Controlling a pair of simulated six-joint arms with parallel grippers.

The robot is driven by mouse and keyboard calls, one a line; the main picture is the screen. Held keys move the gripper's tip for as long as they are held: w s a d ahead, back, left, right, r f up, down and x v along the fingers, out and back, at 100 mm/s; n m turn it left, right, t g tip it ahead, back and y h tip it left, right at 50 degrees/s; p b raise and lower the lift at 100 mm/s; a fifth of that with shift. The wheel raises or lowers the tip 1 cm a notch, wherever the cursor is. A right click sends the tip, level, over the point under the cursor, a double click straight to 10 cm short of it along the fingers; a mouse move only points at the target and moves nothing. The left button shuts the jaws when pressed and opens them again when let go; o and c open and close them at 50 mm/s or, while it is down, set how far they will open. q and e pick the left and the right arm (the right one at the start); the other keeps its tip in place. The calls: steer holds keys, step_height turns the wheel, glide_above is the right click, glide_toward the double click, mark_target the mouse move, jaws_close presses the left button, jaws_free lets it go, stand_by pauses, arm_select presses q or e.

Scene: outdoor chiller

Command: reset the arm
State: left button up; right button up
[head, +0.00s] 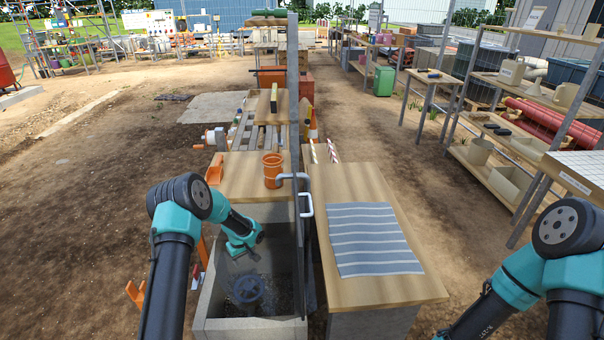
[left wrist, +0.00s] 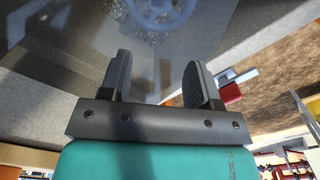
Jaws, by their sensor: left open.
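My left arm comes in from the left in the head view. My left gripper (head: 245,256) points down into a grey concrete pit (head: 205,318). In the left wrist view its two dark fingers (left wrist: 156,72) stand apart with nothing between them. A blue-grey handwheel (head: 248,289) lies low in the pit, below the gripper and apart from it. Part of the wheel also shows at the top of the left wrist view (left wrist: 160,10). My right arm shows at the lower right of the head view; its gripper is out of the picture.
A thin upright panel with white handles (head: 306,205) borders the pit's right side. Beyond it stands a wooden table (head: 345,290) with a striped cloth (head: 372,240). An orange cup (head: 272,170) stands on the wooden top (head: 240,175) behind the pit. Shelving (head: 500,185) stands at right.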

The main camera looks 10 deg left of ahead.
arm_select(q)
steer(key=s+d+f+m+h, duration=0.2)
steer(key=s+d+m+h, duration=0.25)
steer(key=s+d, duration=1.05)
steer(key=s+d+r+m, duration=0.1)
steer(key=s+r+m, duration=0.1)
steer(key=s, duration=0.6)
steer(key=s+d+r+m, duration=0.1)
steer(key=s+d, duration=0.1)
steer(key=s, duration=0.6)
steer(key=shift+s+d+r+m+t+y, duration=0.2)
steer(key=shift+d+r+m+t+y, duration=0.05)
steer(key=shift+r+m+t+y, duration=0.15)
steer(key=shift+c, duration=0.4)
